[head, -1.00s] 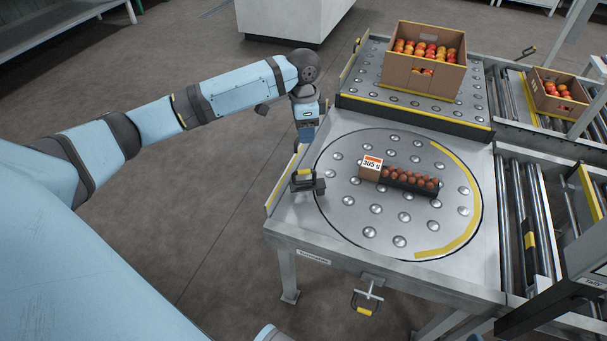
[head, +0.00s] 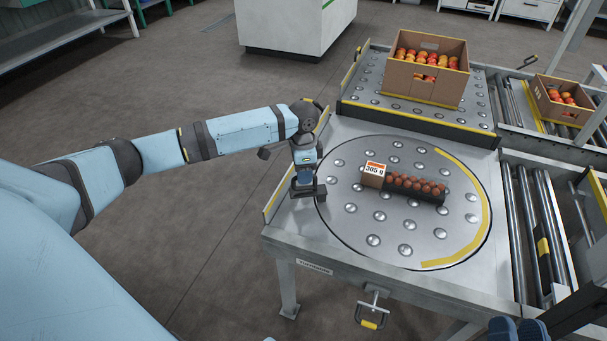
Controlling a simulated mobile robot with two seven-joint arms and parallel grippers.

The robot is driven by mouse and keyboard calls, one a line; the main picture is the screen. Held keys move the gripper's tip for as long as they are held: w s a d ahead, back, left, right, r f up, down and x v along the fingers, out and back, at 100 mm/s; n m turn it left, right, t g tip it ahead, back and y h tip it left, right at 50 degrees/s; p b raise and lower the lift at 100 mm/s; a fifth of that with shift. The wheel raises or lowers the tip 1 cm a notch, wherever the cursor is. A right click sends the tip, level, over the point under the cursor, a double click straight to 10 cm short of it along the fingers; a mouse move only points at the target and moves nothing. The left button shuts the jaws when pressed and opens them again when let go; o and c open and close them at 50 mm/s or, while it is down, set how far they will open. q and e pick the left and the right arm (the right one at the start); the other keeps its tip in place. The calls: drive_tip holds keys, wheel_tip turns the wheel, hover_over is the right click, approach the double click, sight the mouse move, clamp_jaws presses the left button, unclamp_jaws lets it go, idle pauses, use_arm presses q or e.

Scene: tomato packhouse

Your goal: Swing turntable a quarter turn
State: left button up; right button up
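The round turntable (head: 345,222) is set flush in a grey metal table, with ball studs and a yellow arc along its right rim. A dark tray of brown-red tomatoes (head: 418,188) with a small carton marked "305 g" (head: 373,175) sits near its middle. My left gripper (head: 306,186) points down at the turntable's left rim, over the dark handle block there. The gripper and wrist hide the handle's yellow grip and the fingertips, so I cannot tell whether it is closed. Dark blue rounded shapes at the bottom right edge may be my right gripper (head: 517,331), mostly cut off.
A cardboard box of tomatoes (head: 428,80) stands on the ball-stud platform (head: 360,98) behind. Another box (head: 562,103) sits on the right conveyor. Rollers (head: 520,215) run along the table's right side. A yellow-gripped lever (head: 371,311) hangs at the front.

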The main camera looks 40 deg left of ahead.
use_arm(q)
drive_tip(key=shift+f, duration=0.1)
clamp_jaws()
